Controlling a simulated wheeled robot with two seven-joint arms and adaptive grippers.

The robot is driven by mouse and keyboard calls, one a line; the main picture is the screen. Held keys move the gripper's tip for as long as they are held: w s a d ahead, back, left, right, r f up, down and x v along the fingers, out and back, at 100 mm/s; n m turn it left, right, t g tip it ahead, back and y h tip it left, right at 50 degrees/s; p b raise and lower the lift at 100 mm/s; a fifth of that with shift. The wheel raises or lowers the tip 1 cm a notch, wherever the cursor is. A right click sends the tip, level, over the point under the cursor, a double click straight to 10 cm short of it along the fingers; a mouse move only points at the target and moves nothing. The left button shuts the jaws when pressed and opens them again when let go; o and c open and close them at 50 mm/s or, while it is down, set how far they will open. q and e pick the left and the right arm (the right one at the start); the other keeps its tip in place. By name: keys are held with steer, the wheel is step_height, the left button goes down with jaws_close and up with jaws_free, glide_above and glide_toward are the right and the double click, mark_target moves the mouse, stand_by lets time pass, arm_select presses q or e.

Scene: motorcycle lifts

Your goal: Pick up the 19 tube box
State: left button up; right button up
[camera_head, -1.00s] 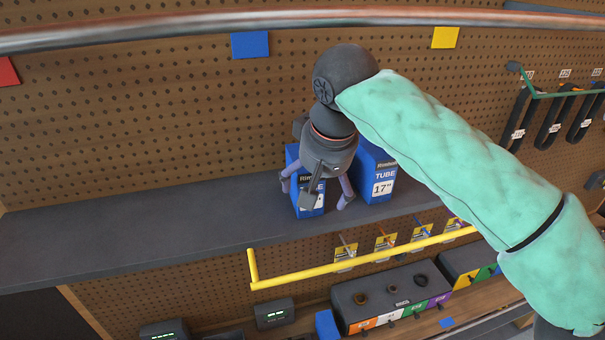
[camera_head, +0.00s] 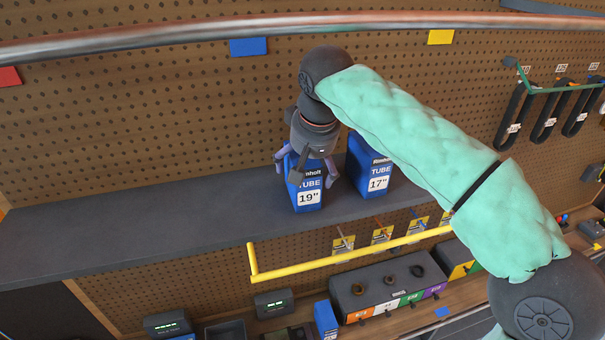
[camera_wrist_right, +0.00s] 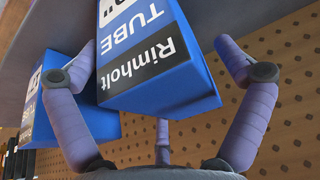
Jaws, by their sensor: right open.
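The 19 tube box (camera_head: 309,197) is blue with a white 19" label and stands upright on the dark shelf. My right gripper (camera_head: 304,168) is above it, open, with its purple fingers around the box's upper part. In the right wrist view, which is upside down, the box (camera_wrist_right: 150,62) sits between the spread fingers (camera_wrist_right: 162,95), with gaps at the sides. A similar blue 17 tube box (camera_head: 377,181) stands to its right; it also shows in the right wrist view (camera_wrist_right: 62,128). My left gripper is not in view.
The dark shelf (camera_head: 130,222) is clear to the left. A yellow rail (camera_head: 350,257) runs below its front edge. The pegboard (camera_head: 150,120) is behind, and a metal tube (camera_head: 200,37) crosses above. Black hanging tubes (camera_head: 548,112) are at the right.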

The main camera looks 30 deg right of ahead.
steer(key=shift+w+f, duration=0.1)
steer(key=shift+w, duration=0.1)
steer(key=shift+s+f, duration=0.15)
stand_by(0.3)
steer(key=c, duration=1.5)
